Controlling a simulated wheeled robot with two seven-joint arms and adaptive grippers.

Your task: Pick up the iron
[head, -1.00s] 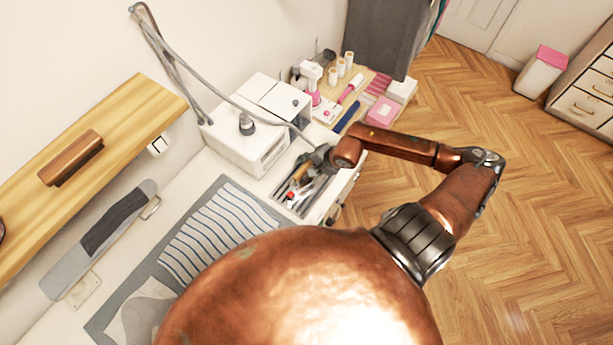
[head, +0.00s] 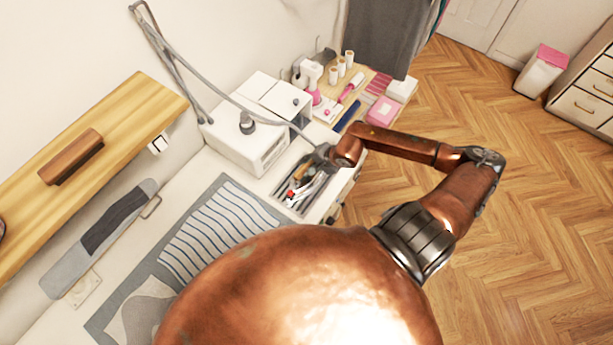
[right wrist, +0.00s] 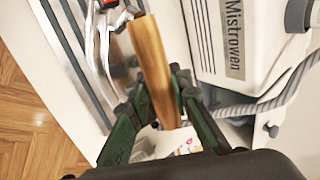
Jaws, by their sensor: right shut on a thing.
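In the head view the iron (head: 291,195) lies over a grey ribbed tray (head: 323,206), partly hidden by my right wrist. My right gripper (right wrist: 157,82) is shut on the handle, with a dark green finger on either side of it. It also shows small in the head view (head: 322,165). I cannot tell whether the iron still touches the tray. My left gripper is not in view.
A white steam box (head: 250,140) stands behind the tray, with a grey hose (head: 283,122) running toward my gripper. A striped cloth (head: 215,235) lies on the table to the left. Sewing supplies (head: 345,90) stand beyond the box. Open wood floor (head: 530,210) is to the right.

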